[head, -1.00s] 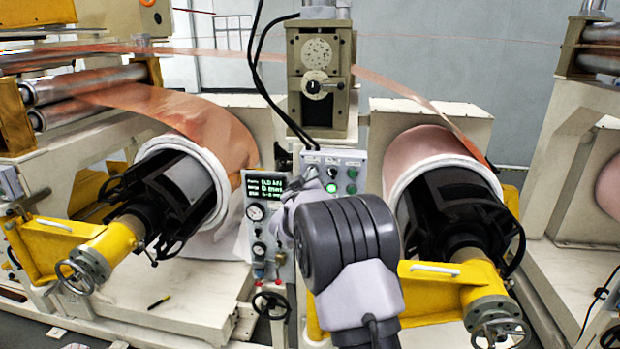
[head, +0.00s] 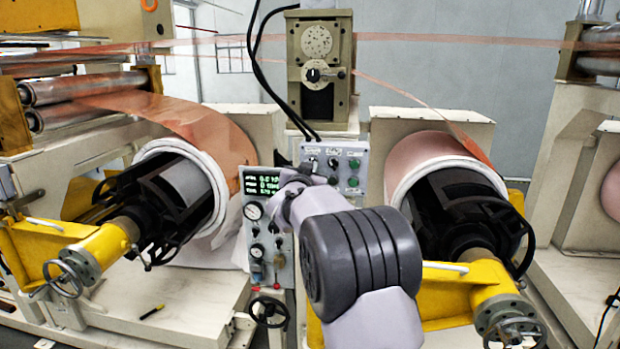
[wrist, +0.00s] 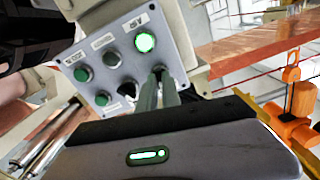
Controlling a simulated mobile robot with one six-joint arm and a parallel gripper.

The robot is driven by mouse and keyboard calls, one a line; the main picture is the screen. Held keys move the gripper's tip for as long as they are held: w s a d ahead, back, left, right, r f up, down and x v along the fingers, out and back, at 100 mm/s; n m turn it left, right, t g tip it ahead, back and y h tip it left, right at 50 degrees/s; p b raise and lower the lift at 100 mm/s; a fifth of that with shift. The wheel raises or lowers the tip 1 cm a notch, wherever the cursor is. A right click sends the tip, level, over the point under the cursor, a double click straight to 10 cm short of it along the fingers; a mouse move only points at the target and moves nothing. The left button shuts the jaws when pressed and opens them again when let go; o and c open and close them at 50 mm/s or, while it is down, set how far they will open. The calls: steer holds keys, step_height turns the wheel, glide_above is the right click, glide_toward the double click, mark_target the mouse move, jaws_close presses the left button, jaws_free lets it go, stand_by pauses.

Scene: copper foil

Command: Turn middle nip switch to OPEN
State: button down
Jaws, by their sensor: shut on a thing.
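The grey control panel (head: 345,158) stands between the two copper rolls, with small switches and green buttons. It also fills the upper middle of the wrist view (wrist: 95,45). My gripper (wrist: 159,78) is shut on a small switch at the panel's end, beside the lit green button (wrist: 145,42). The fingers hide most of that switch, so its setting cannot be told. A black knob (wrist: 127,90) next to it is free. In the head view my gripper (head: 302,172) is at the panel's left edge, partly hidden by my wrist. The labels are too small to read.
A gauge panel with a green display (head: 264,184) stands just left of my gripper. Copper rolls (head: 228,142) (head: 425,148) on black cores flank the panel. Yellow arms with handwheels stand in front. A beige roller box (head: 319,70) and black cables are above.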

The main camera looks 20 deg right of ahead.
steer(key=shift+m+b, duration=1.05)
steer(key=shift+m, duration=0.95)
steer(key=c, duration=1.5)
jaws_free()
steer(key=shift+c, duration=0.2)
steer(key=v, duration=1.7)
steer(key=shift+s+b, duration=0.2)
steer(key=shift+b, duration=0.2)
steer(key=shift+a, duration=0.15)
